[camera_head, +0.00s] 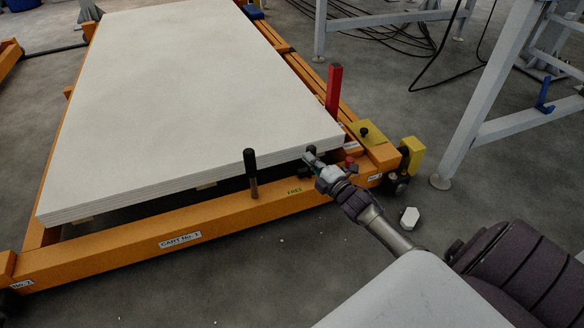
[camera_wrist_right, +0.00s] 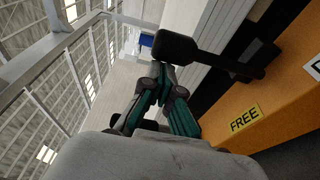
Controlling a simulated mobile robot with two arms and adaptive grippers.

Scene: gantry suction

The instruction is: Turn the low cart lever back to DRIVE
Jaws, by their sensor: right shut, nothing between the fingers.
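The cart lever (camera_head: 250,172) has a black grip and stands upright at the front rail of the orange cart (camera_head: 215,222). A yellow FREE label (camera_head: 294,191) is on the rail to its right; the label also shows in the wrist view (camera_wrist_right: 245,118). My right gripper (camera_head: 310,153) is shut and empty, to the right of the lever at the board's front edge. In the wrist view a black grip (camera_wrist_right: 185,47) lies just beyond the fingertips (camera_wrist_right: 163,70); I cannot tell whether they touch. No DRIVE label is readable. My left gripper is out of view.
A thick white board stack (camera_head: 190,75) covers the cart. A red post (camera_head: 333,90), a yellow plate (camera_head: 368,136) and a yellow block (camera_head: 412,152) are at the right corner. A grey frame leg (camera_head: 485,95) stands farther right. The floor in front is mostly clear.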

